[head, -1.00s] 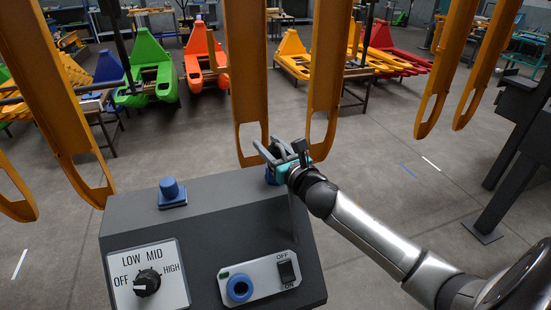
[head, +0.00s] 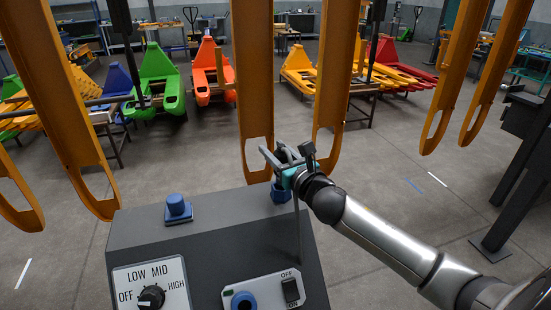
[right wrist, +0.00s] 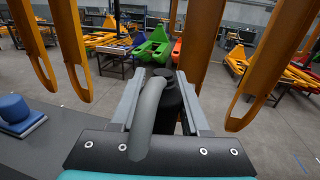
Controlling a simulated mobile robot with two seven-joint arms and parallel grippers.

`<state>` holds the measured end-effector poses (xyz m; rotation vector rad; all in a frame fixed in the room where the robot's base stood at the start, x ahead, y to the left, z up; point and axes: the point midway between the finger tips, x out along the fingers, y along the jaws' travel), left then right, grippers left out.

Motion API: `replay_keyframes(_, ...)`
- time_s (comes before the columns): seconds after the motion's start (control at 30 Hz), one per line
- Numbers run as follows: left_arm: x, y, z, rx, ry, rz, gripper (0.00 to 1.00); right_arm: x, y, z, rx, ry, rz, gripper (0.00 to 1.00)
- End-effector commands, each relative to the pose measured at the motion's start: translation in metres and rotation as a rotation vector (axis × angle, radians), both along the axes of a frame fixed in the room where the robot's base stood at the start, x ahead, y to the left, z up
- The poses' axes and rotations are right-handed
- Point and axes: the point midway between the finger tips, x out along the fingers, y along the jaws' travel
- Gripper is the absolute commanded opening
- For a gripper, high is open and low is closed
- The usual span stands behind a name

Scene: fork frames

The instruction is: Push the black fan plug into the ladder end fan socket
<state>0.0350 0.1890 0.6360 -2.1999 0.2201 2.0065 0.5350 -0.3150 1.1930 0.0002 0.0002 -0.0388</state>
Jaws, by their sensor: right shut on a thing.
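My right gripper (head: 282,156) is above the far right corner of the dark grey console in the head view. It is shut on the black fan plug, which shows in the right wrist view (right wrist: 171,98) as a dark cylinder between the fingers. A thick grey cable (right wrist: 146,118) loops in front of it. A second blue fitting on a square base (head: 177,208) stands on the console's left. No ladder is clearly seen. My left gripper is out of view.
The console (head: 235,222) has a speed knob (head: 151,297) and an OFF/ON switch (head: 290,290) on its front, with a blue ring (head: 242,301) between. Orange slotted beams (head: 252,90) hang behind it. Coloured pallet-jack-like frames stand farther back on open floor.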

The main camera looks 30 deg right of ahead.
Motion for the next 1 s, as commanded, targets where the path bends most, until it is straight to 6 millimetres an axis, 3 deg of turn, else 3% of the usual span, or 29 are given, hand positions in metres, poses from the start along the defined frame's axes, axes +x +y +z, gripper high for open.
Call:
replay_keyframes(0.3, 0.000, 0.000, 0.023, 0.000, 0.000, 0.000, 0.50, 0.000, 0.000, 0.088, -0.007, -0.006, 0.001, 0.00)
replay_keyframes(0.5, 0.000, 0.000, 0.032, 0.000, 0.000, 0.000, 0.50, 0.000, 0.000, 0.136, -0.005, -0.006, 0.001, 0.00)
replay_keyframes(0.7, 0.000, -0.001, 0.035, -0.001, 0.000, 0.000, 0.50, 0.000, 0.000, 0.158, -0.002, -0.002, 0.000, 0.00)
replay_keyframes(1.0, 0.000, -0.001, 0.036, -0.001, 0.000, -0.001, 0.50, 0.000, 0.000, 0.164, 0.000, 0.000, 0.000, 0.00)
